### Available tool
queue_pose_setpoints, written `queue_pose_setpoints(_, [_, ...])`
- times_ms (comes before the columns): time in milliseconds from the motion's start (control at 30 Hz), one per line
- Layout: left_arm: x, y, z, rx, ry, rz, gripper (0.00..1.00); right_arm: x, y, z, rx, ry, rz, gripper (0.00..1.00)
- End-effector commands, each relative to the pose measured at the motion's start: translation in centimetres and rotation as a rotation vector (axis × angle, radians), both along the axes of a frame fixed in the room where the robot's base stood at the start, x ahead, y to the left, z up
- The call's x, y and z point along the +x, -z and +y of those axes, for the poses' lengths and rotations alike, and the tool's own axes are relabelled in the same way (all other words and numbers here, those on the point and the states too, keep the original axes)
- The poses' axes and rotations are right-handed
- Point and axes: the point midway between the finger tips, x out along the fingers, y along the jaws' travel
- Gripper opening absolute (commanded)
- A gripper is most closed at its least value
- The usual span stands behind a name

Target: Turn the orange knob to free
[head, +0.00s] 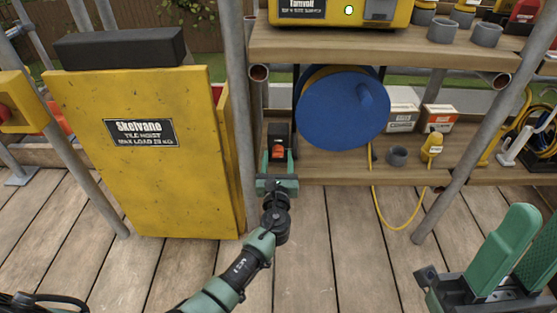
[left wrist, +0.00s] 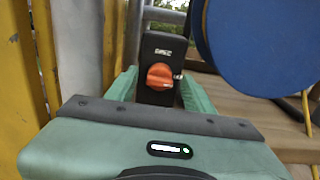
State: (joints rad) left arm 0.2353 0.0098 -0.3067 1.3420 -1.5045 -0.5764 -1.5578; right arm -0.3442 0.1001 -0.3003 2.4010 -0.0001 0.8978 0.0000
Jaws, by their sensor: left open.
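The orange knob (head: 278,151) is on the front of a dark upright box (head: 279,132) at the shelf's left end. In the left wrist view the knob (left wrist: 160,76) faces me, its ridge roughly level with a pale mark at its right. A small white label above it is too small to read. My left gripper (head: 279,160) is open, its green fingers on either side of the box's lower part. The knob lies between them in the picture; I cannot tell whether they touch it. My right gripper (head: 522,243) shows at the lower right, its fingers apart and empty.
A yellow hoist cabinet (head: 140,165) stands left, beside a grey scaffold pole (head: 237,100). A blue cable reel (head: 342,107) sits close right of the box on the lower wooden shelf (head: 335,168). The upper shelf (head: 400,50) is above. Yellow cable hangs at the right.

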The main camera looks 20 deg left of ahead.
Motion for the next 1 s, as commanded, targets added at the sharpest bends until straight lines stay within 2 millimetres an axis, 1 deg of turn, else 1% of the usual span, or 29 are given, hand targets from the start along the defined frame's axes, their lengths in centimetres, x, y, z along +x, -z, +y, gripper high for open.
queue_pose_setpoints(33, [0.48,0.15,0.12,-0.001,0.000,0.000,0.52,0.02,0.27,0.01,0.000,0.000,-0.002,0.36])
queue_pose_setpoints(133, [0.99,0.06,0.28,-0.002,0.000,0.000,0.52,0.03,0.32,0.01,0.000,0.000,-0.003,0.36])
queue_pose_setpoints(400, [1.11,0.02,0.31,-0.002,0.000,0.001,0.52,0.04,0.26,0.03,-0.001,0.000,-0.003,0.36])
queue_pose_setpoints(467, [1.11,0.03,0.32,-0.002,0.000,0.001,0.36,0.04,0.26,0.03,-0.001,0.000,-0.003,0.36])
queue_pose_setpoints(500, [1.10,0.03,0.32,-0.002,0.000,0.001,0.25,0.04,0.26,0.03,-0.001,0.000,-0.003,0.36])
queue_pose_setpoints(600, [1.09,0.04,0.31,-0.002,0.000,0.001,0.00,0.04,0.26,0.03,-0.001,0.000,-0.003,0.36])
queue_pose_setpoints(833, [1.08,0.08,0.31,-0.015,0.000,-0.002,0.00,0.06,0.36,0.02,0.000,0.000,-0.002,0.36])
queue_pose_setpoints(1000, [1.07,0.16,0.34,-0.067,0.000,-0.018,0.00,0.19,0.60,0.07,-0.003,0.000,-0.001,0.36])
